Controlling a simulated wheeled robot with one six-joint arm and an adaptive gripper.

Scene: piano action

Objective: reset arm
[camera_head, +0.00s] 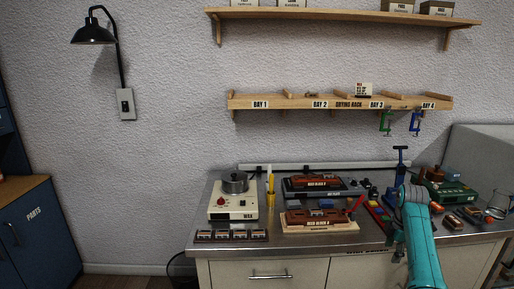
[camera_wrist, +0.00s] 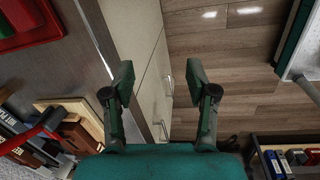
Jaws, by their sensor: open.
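My gripper (camera_wrist: 162,85) is open in the wrist view, with its two dark green fingers spread and nothing between them. Past the fingers show the bench's pale cabinet front and the wooden floor. In the head view, my teal arm rises in front of the right part of the metal workbench (camera_head: 232,246), and my gripper cannot be made out there. The wrist view looks across the bench edge, with part of the bench top at its left.
On the bench stand a wax warmer (camera_head: 222,212) with a pot, block A (camera_head: 318,217), block B (camera_head: 312,184) and a green machine (camera_head: 450,191). The drying rack (camera_head: 300,102) hangs above with green and blue clamps. A blue parts cabinet (camera_head: 30,225) stands left, with floor between.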

